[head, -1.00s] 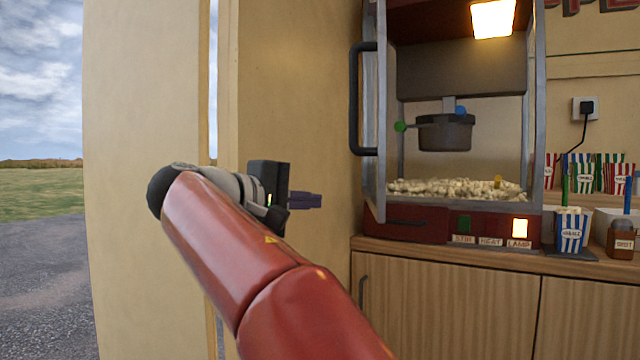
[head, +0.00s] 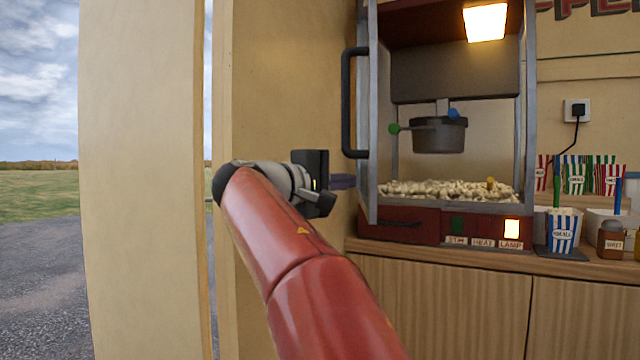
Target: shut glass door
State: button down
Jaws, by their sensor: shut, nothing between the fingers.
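The glass door (head: 373,120) of the popcorn machine (head: 405,225) stands open, swung out toward me and seen nearly edge-on at the machine's left side. Its black bar handle (head: 347,105) sticks out to the left. My gripper (head: 346,182) is shut and empty, pointing right. Its fingertips are just below the handle's lower end and close to the left of the door frame. I cannot tell whether they touch the door. My red arm reaches up from the bottom of the view.
Popcorn (head: 445,189) lies inside under a hanging kettle (head: 440,134), with the lamp (head: 485,22) lit. The machine stands on a wooden counter (head: 440,275). A striped cup (head: 563,232) and a brown jar (head: 611,240) are to its right. A cream wall (head: 285,120) is on the left.

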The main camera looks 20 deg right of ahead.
jog(key=shift+s+d, duration=0.2)
jog(key=shift+d, duration=0.2)
jog(key=shift+d, duration=0.1)
